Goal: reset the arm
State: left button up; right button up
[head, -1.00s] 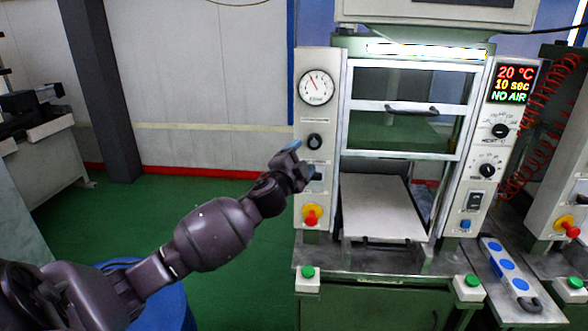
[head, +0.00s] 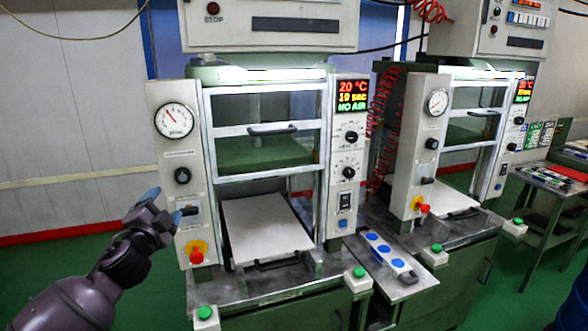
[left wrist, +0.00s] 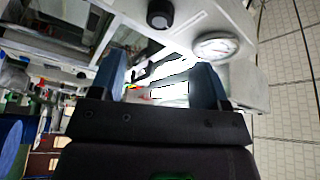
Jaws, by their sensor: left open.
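My left arm comes in from the lower left in the head view. Its gripper (head: 163,203) is in front of the left side panel of the nearer press (head: 262,160), close to a small switch below the black knob (head: 182,175). In the left wrist view the two blue fingertips (left wrist: 160,88) stand apart with nothing between them. The press panel, with its knob and round gauge (left wrist: 216,46), shows beyond them. I cannot tell whether the fingers touch the panel. My right gripper is out of view.
The press has a gauge (head: 174,120), a red emergency button (head: 196,256), a lit display (head: 352,94) and a pale plate (head: 264,226). A second press (head: 455,140) stands to the right. A strip with blue discs (head: 385,249) lies between them. Green floor is open at the left.

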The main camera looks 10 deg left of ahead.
pick_arm(q)
jog(key=s+d+f+n+g+h, duration=0.2)
jog(key=s+d+f, duration=0.2)
jog(key=f, duration=0.5)
jog(key=s+d+f+n+g+h, duration=0.15)
jog(key=s+d+f, duration=0.3)
jog(key=f, duration=0.45)
jog(key=s+d+f+n+g, duration=0.2)
jog(key=s+d+f+n, duration=0.1)
jog(key=s+f, duration=0.6)
jog(key=s+d+f+n+g+b, duration=0.1)
jog(key=s+d+f+n+g, duration=0.1)
jog(key=s+f, duration=0.7)
jog(key=shift+s+d+n, duration=0.65)
jog(key=shift+s, duration=0.2)
dwell(1.0)
